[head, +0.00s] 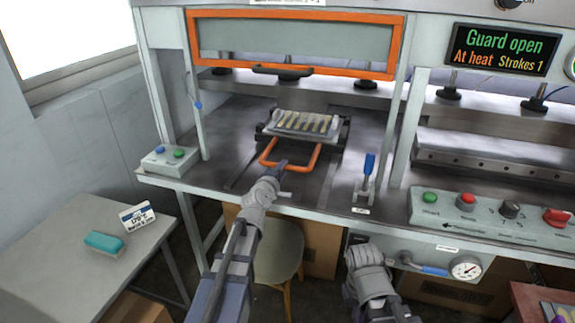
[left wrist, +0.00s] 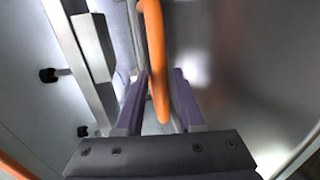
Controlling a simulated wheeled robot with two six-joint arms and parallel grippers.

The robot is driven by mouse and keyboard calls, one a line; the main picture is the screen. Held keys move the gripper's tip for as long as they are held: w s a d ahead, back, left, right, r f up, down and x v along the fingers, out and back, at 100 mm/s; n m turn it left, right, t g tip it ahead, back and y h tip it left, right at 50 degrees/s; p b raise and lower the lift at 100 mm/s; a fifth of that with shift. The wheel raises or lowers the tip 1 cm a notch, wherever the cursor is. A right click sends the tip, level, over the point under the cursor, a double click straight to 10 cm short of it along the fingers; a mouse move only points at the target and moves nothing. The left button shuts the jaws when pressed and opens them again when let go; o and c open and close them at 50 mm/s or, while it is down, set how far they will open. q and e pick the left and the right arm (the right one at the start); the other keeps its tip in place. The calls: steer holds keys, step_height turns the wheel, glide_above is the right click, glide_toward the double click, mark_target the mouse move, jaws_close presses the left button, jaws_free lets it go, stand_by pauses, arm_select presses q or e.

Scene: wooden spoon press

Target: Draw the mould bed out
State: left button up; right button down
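The mould bed (head: 305,124) is a metal tray with several spoon-shaped hollows, sitting on rails inside the left press bay. Its orange U-shaped handle (head: 317,158) points toward me. My left gripper (head: 281,166) is at the front bar of this handle, left of its middle. In the left wrist view the orange handle (left wrist: 155,50) runs between the two fingers of the left gripper (left wrist: 160,80). The fingers look apart, with a narrow gap beside the bar.
The orange-framed guard (head: 398,45) is raised; the display (head: 505,50) reads "Guard open" and "At heat". A blue-handled lever (head: 368,168) stands right of the rails. A stool (head: 278,255) is below. The side table (head: 60,245) holds a teal block (head: 104,243) and a sign.

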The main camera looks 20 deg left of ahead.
arm_select(q)
steer(key=b+x, duration=0.1)
steer(key=x, duration=0.4)
steer(key=shift+w, duration=0.35)
jaws_close()
stand_by(1.1)
